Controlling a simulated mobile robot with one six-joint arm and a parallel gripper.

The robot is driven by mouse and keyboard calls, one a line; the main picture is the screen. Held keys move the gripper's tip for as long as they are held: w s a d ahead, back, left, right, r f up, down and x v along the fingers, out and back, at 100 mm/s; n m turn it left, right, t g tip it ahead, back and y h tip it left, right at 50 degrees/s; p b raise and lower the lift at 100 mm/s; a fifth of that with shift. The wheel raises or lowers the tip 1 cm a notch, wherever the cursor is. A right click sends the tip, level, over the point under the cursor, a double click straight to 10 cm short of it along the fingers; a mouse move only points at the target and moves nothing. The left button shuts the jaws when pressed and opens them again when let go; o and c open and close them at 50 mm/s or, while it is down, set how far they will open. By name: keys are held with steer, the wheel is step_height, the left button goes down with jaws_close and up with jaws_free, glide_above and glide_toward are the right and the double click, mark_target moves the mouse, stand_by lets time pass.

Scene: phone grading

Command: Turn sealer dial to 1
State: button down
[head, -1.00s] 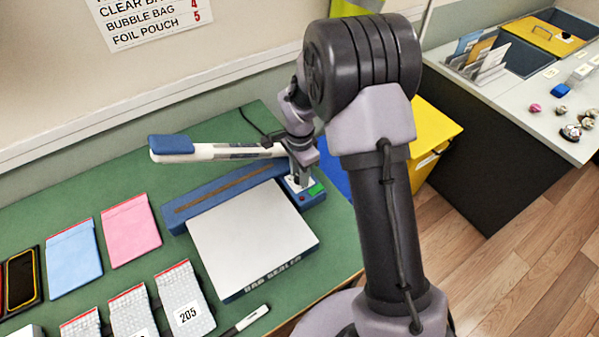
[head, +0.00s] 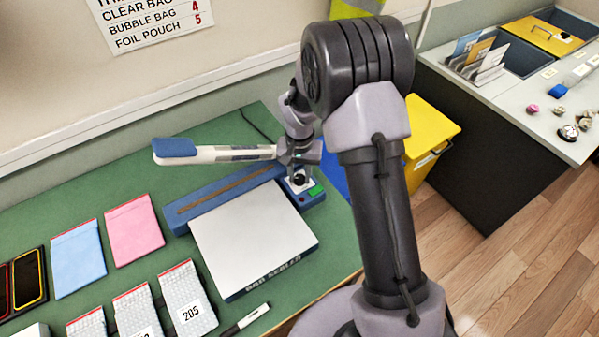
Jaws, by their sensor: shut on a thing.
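The bag sealer (head: 252,235) sits on the green bench, with a white platform, a blue base and a raised white arm (head: 225,153) with a blue handle. Its black dial (head: 299,179) is on the small control panel at the right end, beside a green switch (head: 315,190). My gripper (head: 298,169) points down right over the dial, its jaws shut on the dial as far as I can see. The fingertips are small here, and the dial's numbers and pointer are too small to read.
Blue (head: 77,258) and pink (head: 134,230) pouches, numbered bubble bags (head: 186,300) and a marker (head: 245,319) lie left and in front of the sealer. A yellow bin (head: 428,140) stands beyond my arm. A wall sign (head: 155,25) lists bag types with numbers.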

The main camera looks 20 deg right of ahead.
mark_target(299, 177)
steer(key=shift+w+n+p, duration=0.1)
steer(key=shift+n+p, duration=0.25)
steer(key=shift+n, duration=1.35)
steer(key=c, duration=1.1)
jaws_free()
steer(key=shift+o, duration=0.2)
steer(key=shift+r, duration=0.1)
step_height(299, 177, up, 17)
steer(key=p, duration=0.4)
steer(key=shift+r+p, duration=0.15)
steer(key=shift+p, duration=0.15)
